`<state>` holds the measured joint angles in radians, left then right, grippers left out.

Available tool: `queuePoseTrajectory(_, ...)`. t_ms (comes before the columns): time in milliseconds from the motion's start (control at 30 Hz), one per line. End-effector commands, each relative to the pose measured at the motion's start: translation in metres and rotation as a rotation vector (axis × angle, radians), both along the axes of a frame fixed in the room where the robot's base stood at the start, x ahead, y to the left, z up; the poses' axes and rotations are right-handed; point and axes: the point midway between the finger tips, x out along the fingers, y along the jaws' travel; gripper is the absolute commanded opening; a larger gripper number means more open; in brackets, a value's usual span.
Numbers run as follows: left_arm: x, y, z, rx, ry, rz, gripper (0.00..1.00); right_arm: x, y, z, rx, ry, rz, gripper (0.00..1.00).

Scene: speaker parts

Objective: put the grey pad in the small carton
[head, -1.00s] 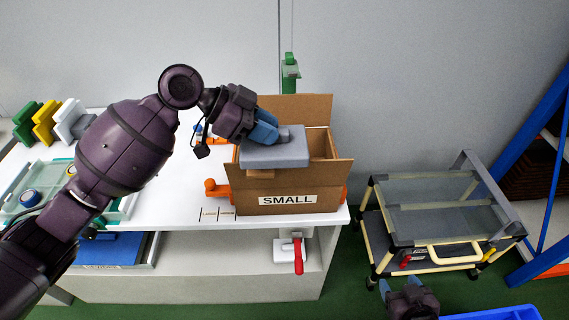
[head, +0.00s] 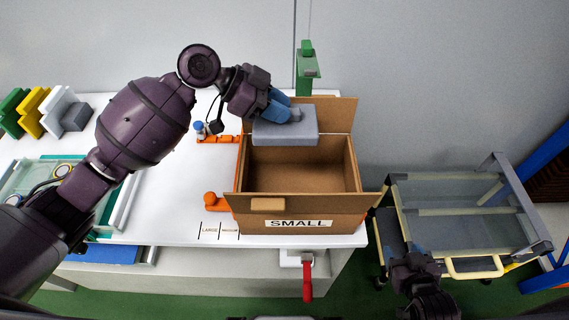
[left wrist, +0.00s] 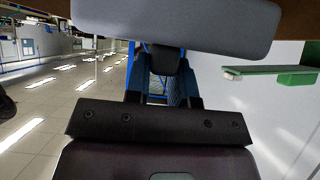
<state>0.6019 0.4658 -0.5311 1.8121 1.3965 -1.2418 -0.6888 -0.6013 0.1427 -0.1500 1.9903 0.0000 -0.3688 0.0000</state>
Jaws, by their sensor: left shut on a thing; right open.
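The grey pad (head: 285,131) is held by my left gripper (head: 291,112), whose blue fingers are shut on it. In the left wrist view the pad (left wrist: 175,22) spans the top, beyond the fingers. In the head view the pad appears over the back part of the small carton (head: 298,224), which stands open on the white table with its flaps spread. The carton's visible floor is bare. How high the pad is above the rim is hard to tell. My right gripper (head: 403,256) is open and empty at the lower right, in front of the trolley.
Orange locating blocks (head: 212,201) stand left of the carton, and a green post (head: 306,65) rises behind it. Green, yellow, white and grey parts (head: 40,108) stand at the far left beside a glass-like tray (head: 125,205). A trolley (head: 460,215) is at right.

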Motion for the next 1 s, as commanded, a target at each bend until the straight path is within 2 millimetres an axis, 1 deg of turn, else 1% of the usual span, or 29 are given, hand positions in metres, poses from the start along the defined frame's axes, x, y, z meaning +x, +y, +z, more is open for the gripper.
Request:
queuePoseTrajectory(33, 0.000, 0.000, -0.012, 0.000, 0.005, 0.002, 0.00, 0.000, 0.000, 0.001, 0.000, 0.001, 0.000, 0.63)
queuePoseTrajectory(100, 0.000, 0.000, -0.027, 0.000, 0.004, 0.001, 0.00, 0.000, 0.000, 0.001, 0.000, 0.001, 0.000, 0.63)
queuePoseTrajectory(300, 0.000, 0.000, -0.070, 0.000, 0.005, 0.002, 0.00, -0.001, 0.000, 0.002, 0.000, 0.002, 0.000, 0.63)
queuePoseTrajectory(433, 0.000, 0.000, -0.096, 0.001, 0.003, 0.002, 0.00, -0.001, 0.000, 0.003, 0.001, 0.003, -0.001, 0.63)
queuePoseTrajectory(533, 0.000, 0.000, -0.109, 0.000, 0.001, 0.002, 0.00, -0.001, 0.000, 0.003, 0.001, 0.003, -0.001, 0.63)
queuePoseTrajectory(767, 0.000, 0.000, -0.125, 0.001, 0.001, 0.001, 0.00, -0.002, 0.000, 0.003, 0.001, 0.003, -0.001, 0.63)
queuePoseTrajectory(900, 0.000, 0.000, -0.145, 0.001, 0.002, 0.002, 0.00, -0.002, 0.000, 0.003, 0.001, 0.004, -0.001, 0.63)
queuePoseTrajectory(1000, 0.000, 0.000, -0.155, 0.000, 0.001, 0.002, 0.00, -0.002, 0.000, 0.003, 0.002, 0.004, -0.001, 0.63)
